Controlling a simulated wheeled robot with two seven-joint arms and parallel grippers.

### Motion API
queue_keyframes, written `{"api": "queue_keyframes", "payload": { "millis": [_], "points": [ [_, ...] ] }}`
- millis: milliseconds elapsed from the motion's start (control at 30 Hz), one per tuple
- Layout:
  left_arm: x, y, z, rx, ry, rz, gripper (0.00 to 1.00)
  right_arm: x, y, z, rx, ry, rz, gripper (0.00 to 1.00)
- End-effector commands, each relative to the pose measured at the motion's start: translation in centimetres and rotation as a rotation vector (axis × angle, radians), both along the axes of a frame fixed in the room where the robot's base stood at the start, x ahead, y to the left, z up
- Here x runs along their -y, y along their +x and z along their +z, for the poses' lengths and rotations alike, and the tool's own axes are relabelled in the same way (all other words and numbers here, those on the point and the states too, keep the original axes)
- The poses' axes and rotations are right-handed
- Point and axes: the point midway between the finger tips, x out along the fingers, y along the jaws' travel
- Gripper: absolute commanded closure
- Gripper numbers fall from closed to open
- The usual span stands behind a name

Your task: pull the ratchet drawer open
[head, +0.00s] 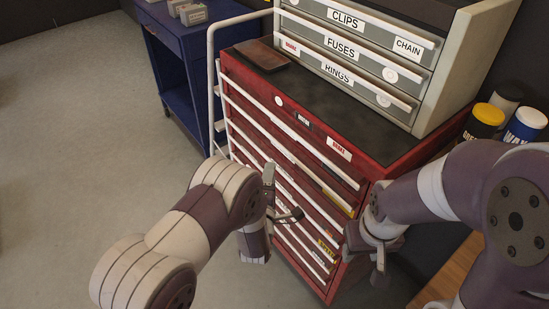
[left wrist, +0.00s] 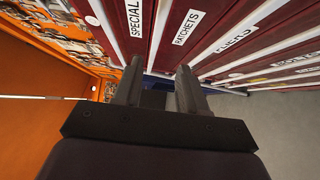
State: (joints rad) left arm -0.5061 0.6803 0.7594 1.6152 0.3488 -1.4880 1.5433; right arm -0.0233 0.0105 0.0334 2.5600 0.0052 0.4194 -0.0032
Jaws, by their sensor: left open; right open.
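The ratchet drawer (left wrist: 182,45) shows in the left wrist view as a dark red front with a white RATCHETS label. It is one of several drawers of the red tool cabinet (head: 345,163), and its front looks flush with its neighbours. My left gripper (head: 280,203) is in front of the cabinet's drawers. In the left wrist view its two fingers (left wrist: 158,88) are apart, with the pale handle strip beside the RATCHETS label between and beyond them. I cannot tell whether they touch it. My right gripper (head: 379,268) is open and empty at the cabinet's right front corner.
A grey drawer unit (head: 433,92) labelled CLIPS, FUSES, RINGS stands on the cabinet, beside a brown flat box (head: 262,55). A blue cart (head: 175,60) stands at left. Containers (head: 483,121) stand at right. The floor (head: 75,130) at left is clear.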

Motion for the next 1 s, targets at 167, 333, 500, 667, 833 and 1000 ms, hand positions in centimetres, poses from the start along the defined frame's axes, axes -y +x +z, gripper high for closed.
{"api": "queue_keyframes", "payload": {
  "millis": [167,333,500,667,833,1000],
  "points": [
    [0.5,4.2,0.4,0.005,-0.003,0.003,0.58,0.0,0.0,0.4,0.000,0.000,0.000,0.49],
    [1.1,8.3,0.3,0.004,-0.001,0.003,0.58,0.0,0.0,0.3,0.000,0.000,0.000,0.49],
    [1.6,10.9,0.4,0.003,0.001,0.002,0.58,0.0,0.0,0.3,0.000,0.000,0.000,0.49],
    [1.7,11.7,0.4,0.002,0.002,0.002,0.58,0.0,0.0,0.3,0.000,0.000,0.000,0.49],
    [1.7,11.7,0.4,0.001,0.002,0.002,0.58,0.0,0.0,0.3,0.000,0.000,0.000,0.49],
    [1.7,11.7,0.4,0.001,0.002,0.002,1.00,0.0,0.0,0.3,0.000,0.000,0.000,0.49]
  ]
}}
